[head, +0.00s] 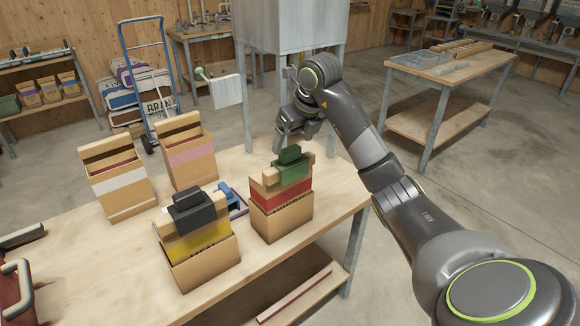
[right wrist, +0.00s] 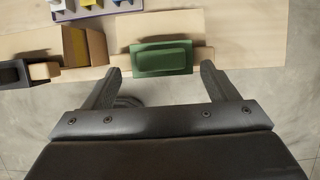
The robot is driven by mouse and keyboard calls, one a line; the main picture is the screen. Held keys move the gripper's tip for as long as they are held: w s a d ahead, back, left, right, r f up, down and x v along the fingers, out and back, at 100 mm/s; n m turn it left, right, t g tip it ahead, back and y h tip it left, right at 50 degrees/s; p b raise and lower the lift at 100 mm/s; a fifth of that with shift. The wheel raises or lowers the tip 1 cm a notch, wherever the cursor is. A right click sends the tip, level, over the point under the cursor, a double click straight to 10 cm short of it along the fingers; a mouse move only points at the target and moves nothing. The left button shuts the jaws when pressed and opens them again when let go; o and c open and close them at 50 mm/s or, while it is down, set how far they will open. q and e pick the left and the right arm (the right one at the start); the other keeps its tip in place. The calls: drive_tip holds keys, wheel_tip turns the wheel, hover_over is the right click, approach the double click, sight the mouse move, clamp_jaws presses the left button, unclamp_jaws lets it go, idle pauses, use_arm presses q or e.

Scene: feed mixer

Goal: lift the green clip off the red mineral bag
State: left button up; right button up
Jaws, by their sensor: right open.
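The red mineral bag (head: 283,207) stands upright on the wooden table, a tan bag with a red band. The green clip (head: 290,166) sits across its folded top; the clip also shows in the right wrist view (right wrist: 163,57). My right gripper (head: 291,139) is just above and behind the clip in the head view. In the right wrist view its two fingers (right wrist: 160,71) are open and empty, with the tips near the clip's two ends. Whether they touch it is unclear. My left gripper is not in view.
A yellow-banded bag with a black clip (head: 193,210) stands left of the red bag. Two open bags (head: 118,186) (head: 187,155) stand behind. A blue item (head: 229,198) lies between. A grey metal hopper (head: 286,25) rises behind the table (head: 110,271).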

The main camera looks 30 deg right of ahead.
sight(290, 148)
drive_tip(key=shift+w+f+b, duration=0.2)
drive_tip(key=shift+f+b, duration=0.25)
drive_tip(key=shift+f, duration=0.15)
drive_tip(key=shift+w+p+x, duration=0.2)
drive_tip(key=shift+p+x, duration=0.8)
drive_tip(key=shift+x, duration=0.15)
drive_tip(key=shift+w+f, duration=0.2)
drive_tip(key=shift+f, duration=0.25)
drive_tip(key=c, duration=1)
drive_tip(key=shift+c, duration=0.3)
drive_tip(key=shift+r, duration=0.15)
